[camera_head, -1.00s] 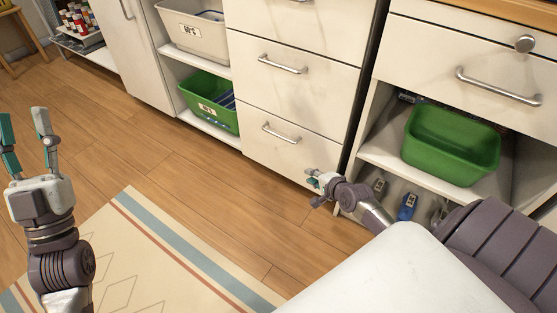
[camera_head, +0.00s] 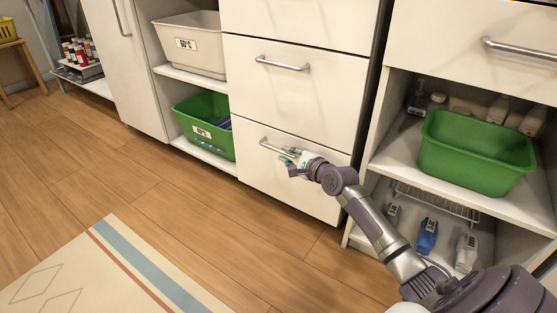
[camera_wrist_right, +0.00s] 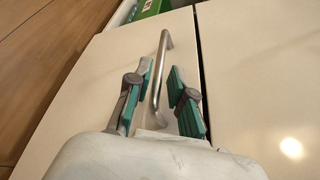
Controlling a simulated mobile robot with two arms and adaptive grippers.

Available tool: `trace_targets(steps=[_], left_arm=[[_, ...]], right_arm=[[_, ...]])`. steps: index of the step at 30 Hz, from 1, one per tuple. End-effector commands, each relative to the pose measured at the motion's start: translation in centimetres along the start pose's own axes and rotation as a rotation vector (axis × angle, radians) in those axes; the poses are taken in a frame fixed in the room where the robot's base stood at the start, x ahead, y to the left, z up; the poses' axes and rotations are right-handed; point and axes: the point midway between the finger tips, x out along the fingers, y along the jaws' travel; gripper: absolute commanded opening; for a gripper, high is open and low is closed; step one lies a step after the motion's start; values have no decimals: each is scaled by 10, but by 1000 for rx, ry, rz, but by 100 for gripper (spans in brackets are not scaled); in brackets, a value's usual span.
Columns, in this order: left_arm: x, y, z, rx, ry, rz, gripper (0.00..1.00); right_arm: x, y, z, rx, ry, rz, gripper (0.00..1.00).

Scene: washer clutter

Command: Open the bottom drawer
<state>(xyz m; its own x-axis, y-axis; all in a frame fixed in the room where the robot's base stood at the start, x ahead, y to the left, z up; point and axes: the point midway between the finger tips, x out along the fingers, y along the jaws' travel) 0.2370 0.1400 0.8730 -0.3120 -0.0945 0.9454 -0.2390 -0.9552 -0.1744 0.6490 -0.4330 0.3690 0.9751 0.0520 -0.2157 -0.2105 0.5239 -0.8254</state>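The bottom drawer (camera_head: 262,189) is the lowest white front of the middle cabinet and looks shut. Its silver bar handle (camera_head: 277,149) is partly hidden by my right gripper (camera_head: 290,157), which is at the handle's right part. In the right wrist view my right gripper (camera_wrist_right: 160,100) is open, with one green-padded finger on each side of the handle (camera_wrist_right: 160,75). The handle runs between the fingers, with a gap visible on both sides. My left gripper is not in view.
Two more white drawers (camera_head: 290,90) sit above. A green bin (camera_head: 205,125) is in the open shelf to the left. Another green bin (camera_head: 476,150) stands on the right shelf, above several bottles. The wood floor (camera_head: 130,190) in front is clear, with a rug (camera_head: 70,280).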

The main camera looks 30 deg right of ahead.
Motion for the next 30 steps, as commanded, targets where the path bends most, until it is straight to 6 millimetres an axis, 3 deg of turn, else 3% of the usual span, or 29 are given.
trace_targets(steps=[3, 9, 20, 24, 30], left_arm=[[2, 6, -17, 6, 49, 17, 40], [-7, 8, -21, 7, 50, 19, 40], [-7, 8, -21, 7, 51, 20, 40], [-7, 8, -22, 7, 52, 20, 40], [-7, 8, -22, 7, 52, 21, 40]], right_arm=[[24, 3, -3, -2, 0, -4, 22], [44, 2, -2, -1, 0, -1, 22], [49, 0, 0, -1, 1, 1, 22], [49, 0, 0, -1, 1, 1, 0], [48, 0, 0, -1, 1, 1, 0]])
